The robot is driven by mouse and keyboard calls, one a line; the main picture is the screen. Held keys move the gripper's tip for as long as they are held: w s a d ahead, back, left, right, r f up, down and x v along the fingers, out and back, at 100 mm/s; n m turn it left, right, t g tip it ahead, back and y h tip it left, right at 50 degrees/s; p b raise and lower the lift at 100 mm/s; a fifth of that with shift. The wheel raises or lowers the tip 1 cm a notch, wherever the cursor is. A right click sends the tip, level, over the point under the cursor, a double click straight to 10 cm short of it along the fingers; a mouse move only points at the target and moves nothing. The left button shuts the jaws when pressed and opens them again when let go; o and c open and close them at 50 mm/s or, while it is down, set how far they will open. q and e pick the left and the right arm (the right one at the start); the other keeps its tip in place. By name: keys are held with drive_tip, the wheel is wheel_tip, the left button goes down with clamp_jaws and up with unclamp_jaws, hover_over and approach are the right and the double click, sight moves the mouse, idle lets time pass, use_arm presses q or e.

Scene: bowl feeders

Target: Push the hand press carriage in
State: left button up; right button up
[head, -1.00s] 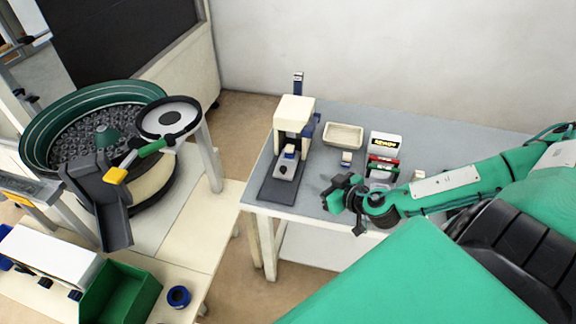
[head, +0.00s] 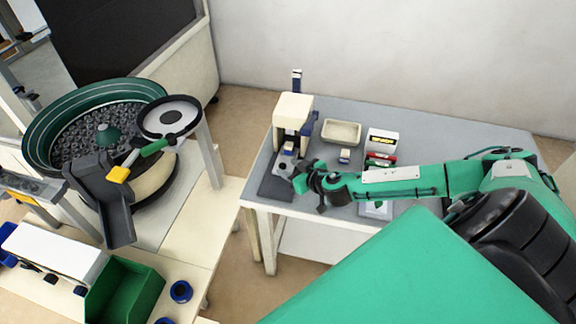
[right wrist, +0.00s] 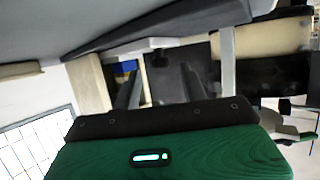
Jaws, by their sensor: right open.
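The hand press (head: 294,108) stands at the left end of the grey table, with a cream head and a blue-marked post. Its carriage (head: 286,161), a grey block, sits in front of the press on the dark base plate (head: 273,187). My right gripper (head: 300,180) is at the right front of the carriage, close to it, and hides part of the plate. I cannot tell whether they touch. In the right wrist view the two dark fingers (right wrist: 160,88) are apart with nothing clearly between them. My left gripper is not in view.
A cream tray (head: 341,132), a small white-and-blue block (head: 344,155) and a white box (head: 383,142) stand right of the press. My right arm passes over the table's front. A bowl feeder (head: 95,125) and a green bin (head: 124,292) are at the left.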

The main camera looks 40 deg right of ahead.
drive_tip(key=shift+w+f, duration=0.15)
drive_tip(key=shift+w, duration=0.4)
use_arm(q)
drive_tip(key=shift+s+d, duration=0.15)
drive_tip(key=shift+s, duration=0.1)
use_arm(e)
drive_tip(key=shift+w+a+f, duration=0.1)
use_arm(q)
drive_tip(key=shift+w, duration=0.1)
